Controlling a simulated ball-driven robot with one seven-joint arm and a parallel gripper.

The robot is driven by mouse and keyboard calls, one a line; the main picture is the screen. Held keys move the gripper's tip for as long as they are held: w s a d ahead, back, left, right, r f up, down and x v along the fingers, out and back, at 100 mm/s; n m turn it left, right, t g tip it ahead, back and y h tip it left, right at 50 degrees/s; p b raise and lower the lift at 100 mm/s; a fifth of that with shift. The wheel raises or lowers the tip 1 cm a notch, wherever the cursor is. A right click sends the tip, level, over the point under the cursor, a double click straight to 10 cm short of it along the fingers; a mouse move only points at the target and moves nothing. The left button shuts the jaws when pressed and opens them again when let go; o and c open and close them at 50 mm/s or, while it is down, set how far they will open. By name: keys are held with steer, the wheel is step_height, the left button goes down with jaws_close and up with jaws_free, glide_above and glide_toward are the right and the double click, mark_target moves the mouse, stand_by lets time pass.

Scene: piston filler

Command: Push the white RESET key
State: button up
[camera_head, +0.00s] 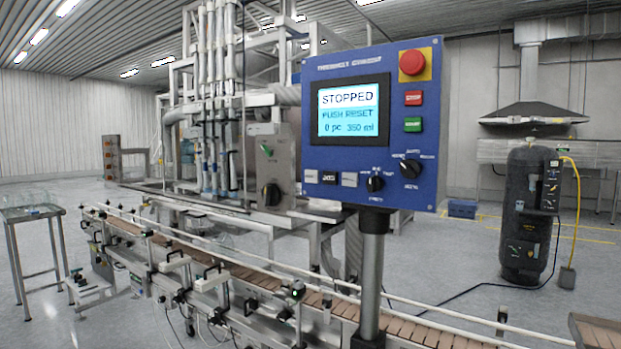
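A blue control panel (372,128) stands on a grey post (373,270) right of centre. Its screen (349,110) reads STOPPED, PUSH RESET, 0 pc and 350 ml. Below the screen is a row of small keys: a white key (311,176), a black key (329,178) and another white key (349,180). Their labels are too small to read, so I cannot tell which white key is RESET. My gripper is not in view, and nothing covers the keys.
The panel also bears a red mushroom button (412,62), a red key (413,98), a green key (412,124) and two black knobs. A conveyor (250,280) with guide rails runs below and in front of the panel. A dark tank (529,215) stands at the right.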

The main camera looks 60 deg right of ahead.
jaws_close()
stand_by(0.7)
